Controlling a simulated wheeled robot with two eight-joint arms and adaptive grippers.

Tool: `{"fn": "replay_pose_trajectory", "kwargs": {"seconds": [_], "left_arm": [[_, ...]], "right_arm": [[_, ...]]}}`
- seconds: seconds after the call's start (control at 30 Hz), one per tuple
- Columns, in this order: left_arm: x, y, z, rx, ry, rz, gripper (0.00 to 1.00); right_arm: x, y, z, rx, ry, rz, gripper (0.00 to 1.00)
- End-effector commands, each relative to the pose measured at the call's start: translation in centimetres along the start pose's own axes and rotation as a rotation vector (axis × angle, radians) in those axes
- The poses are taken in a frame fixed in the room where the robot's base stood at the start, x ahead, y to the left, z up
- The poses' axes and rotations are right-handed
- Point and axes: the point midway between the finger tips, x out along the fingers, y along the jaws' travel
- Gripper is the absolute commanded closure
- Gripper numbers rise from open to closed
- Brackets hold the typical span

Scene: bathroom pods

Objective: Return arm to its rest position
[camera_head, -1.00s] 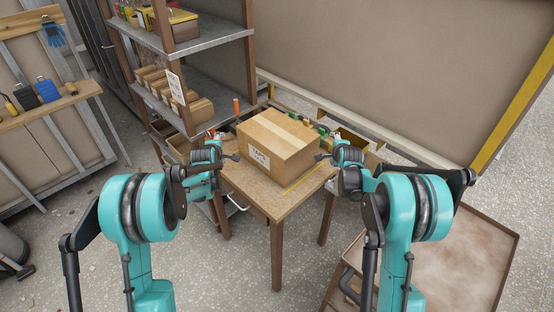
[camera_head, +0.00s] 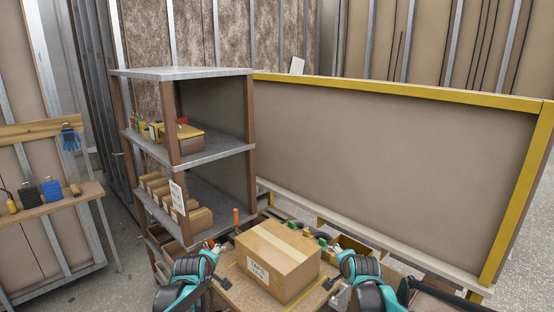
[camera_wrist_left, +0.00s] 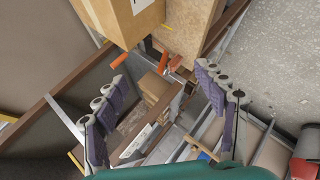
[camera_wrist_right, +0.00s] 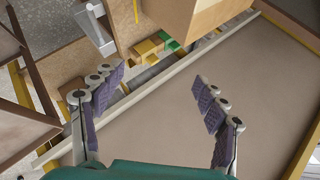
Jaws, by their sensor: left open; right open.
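A closed cardboard box (camera_head: 276,258) with a white label sits on a small wooden table (camera_head: 232,288). My left gripper (camera_head: 214,248) is open and empty at the box's left side. My right gripper (camera_head: 330,284) is open and empty near its right side. In the left wrist view the open fingers (camera_wrist_left: 162,80) have nothing between them, and the box (camera_wrist_left: 125,20) is at the top. In the right wrist view the open fingers (camera_wrist_right: 158,82) are also empty, with the box (camera_wrist_right: 195,15) at the top. Most of both arms is cut off in the head view.
A shelf unit (camera_head: 190,74) with small boxes (camera_head: 166,192) stands behind and left of the table. A large yellow-edged panel (camera_head: 390,170) stands behind and right. A wooden ledge with blue items (camera_head: 50,190) is at far left. Bare floor (camera_head: 528,250) shows at right.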

Motion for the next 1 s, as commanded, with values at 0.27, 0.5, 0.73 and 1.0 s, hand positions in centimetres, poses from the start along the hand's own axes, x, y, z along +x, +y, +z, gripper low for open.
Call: {"fn": "replay_pose_trajectory", "kwargs": {"seconds": [0.27, 0.5, 0.73, 1.0], "left_arm": [[-13.6, -4.5, 3.5, 0.44, -0.06, -0.08, 0.29], [-22.4, -11.9, 7.3, 0.816, -0.136, -0.132, 0.29], [-26.7, -18.4, 10.2, 1.086, -0.203, -0.156, 0.29], [-27.6, -20.4, 11.1, 1.173, -0.227, -0.161, 0.29]], "right_arm": [[-13.6, 4.5, 3.5, -0.44, -0.06, 0.081, 0.27], [-22.4, 11.9, 7.3, -0.817, -0.136, 0.132, 0.27], [-26.6, 18.4, 10.2, -1.086, -0.203, 0.157, 0.27], [-27.6, 20.4, 11.1, -1.173, -0.227, 0.162, 0.27]]}}
